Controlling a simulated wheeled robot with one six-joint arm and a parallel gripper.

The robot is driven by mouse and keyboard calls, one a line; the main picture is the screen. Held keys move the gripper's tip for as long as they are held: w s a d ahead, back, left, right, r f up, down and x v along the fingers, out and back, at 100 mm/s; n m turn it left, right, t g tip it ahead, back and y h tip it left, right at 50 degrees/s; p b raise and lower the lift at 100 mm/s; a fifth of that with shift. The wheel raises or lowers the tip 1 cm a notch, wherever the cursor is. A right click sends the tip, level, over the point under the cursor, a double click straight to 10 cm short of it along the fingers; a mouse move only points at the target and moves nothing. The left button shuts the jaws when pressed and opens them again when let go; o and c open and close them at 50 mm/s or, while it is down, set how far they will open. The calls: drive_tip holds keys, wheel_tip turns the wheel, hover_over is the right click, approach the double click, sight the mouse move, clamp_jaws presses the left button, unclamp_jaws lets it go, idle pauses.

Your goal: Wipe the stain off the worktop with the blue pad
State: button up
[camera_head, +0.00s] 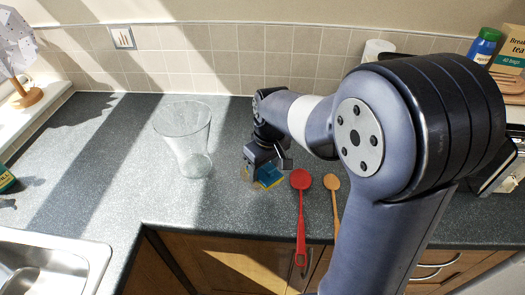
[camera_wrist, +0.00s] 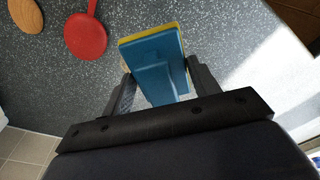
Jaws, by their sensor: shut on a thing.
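The blue pad (camera_head: 269,178) has a yellow layer along one face. My gripper (camera_head: 265,166) is shut on it, low over the grey speckled worktop (camera_head: 225,200). In the wrist view the pad (camera_wrist: 153,60) sits between the two fingers of my gripper (camera_wrist: 160,80), its yellow edge facing away. I cannot tell whether the pad touches the worktop. A small tan patch, perhaps the stain (camera_head: 244,174), shows just left of the pad and is partly hidden by the gripper. A bit of tan also shows beside the pad in the wrist view (camera_wrist: 126,66).
A clear glass vase (camera_head: 183,135) stands left of my gripper. A red spoon (camera_head: 301,205) and a wooden spoon (camera_head: 332,183) lie close on the right. A sink (camera_head: 55,262) is at front left.

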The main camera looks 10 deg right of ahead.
drive_tip(key=b, duration=0.5)
hover_over(264, 192)
drive_tip(key=shift+s+f, duration=0.2)
drive_tip(key=shift+f, duration=2.75)
drive_tip(key=shift+f+b, duration=0.65)
drive_tip(key=shift+f, duration=0.35)
drive_tip(key=shift+w, duration=0.1)
